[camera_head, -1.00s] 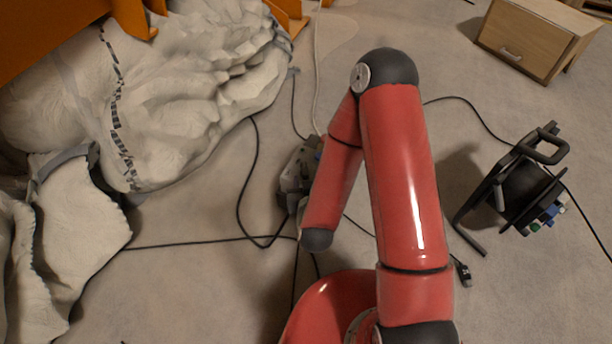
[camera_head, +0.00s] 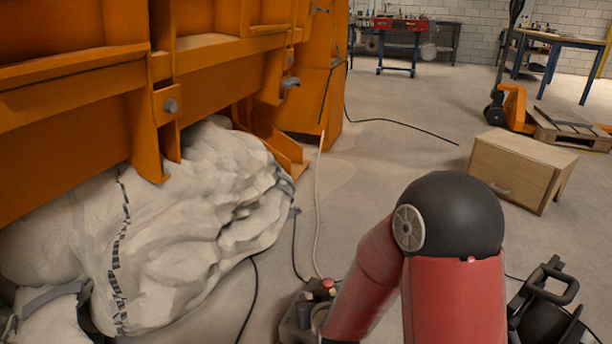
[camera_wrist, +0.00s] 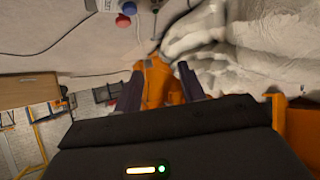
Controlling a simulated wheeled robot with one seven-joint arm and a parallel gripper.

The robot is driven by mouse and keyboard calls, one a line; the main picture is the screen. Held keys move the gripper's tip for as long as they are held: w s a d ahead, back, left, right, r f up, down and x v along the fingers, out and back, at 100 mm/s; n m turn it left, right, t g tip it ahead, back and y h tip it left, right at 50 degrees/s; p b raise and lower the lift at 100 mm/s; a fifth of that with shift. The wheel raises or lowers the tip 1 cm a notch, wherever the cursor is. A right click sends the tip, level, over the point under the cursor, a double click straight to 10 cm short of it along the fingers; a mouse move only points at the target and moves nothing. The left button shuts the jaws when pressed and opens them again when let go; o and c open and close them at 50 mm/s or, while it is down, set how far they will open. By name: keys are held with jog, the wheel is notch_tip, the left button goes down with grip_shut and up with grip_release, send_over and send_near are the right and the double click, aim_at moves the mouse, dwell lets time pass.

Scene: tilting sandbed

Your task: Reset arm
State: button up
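My red arm rises at the lower right of the head view, with its dark elbow cap uppermost and its forearm bent down behind. Nothing is visibly held. The wrist picture looks upside down.
A large orange frame (camera_head: 75,95) and bulging white sacks (camera_head: 190,215) fill the left. A wooden cabinet (camera_head: 520,168) and black cable reel (camera_head: 545,315) are right. Cables cross the floor.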

jog(key=s+d+r+g, duration=0.2)
jog(key=s+d+r, duration=0.15)
jog(key=r, duration=0.55)
jog(key=s+d+r+m+g+h, duration=0.1)
jog(key=s+d+r, duration=0.25)
jog(key=s, duration=0.35)
jog(key=s+d+r+g+h, duration=0.1)
jog(key=s+d+r, duration=0.2)
jog(key=s+r, duration=0.25)
jog(key=s+d+r+m+g, duration=0.1)
jog(key=s+d+r+g, duration=0.2)
jog(key=s, duration=0.5)
notch_tip(320, 180, up, 13)
jog(key=t+p, duration=0.1)
jog(key=p, duration=1.1)
jog(key=shift+w+p, duration=0.35)
jog(key=shift+w, duration=0.1)
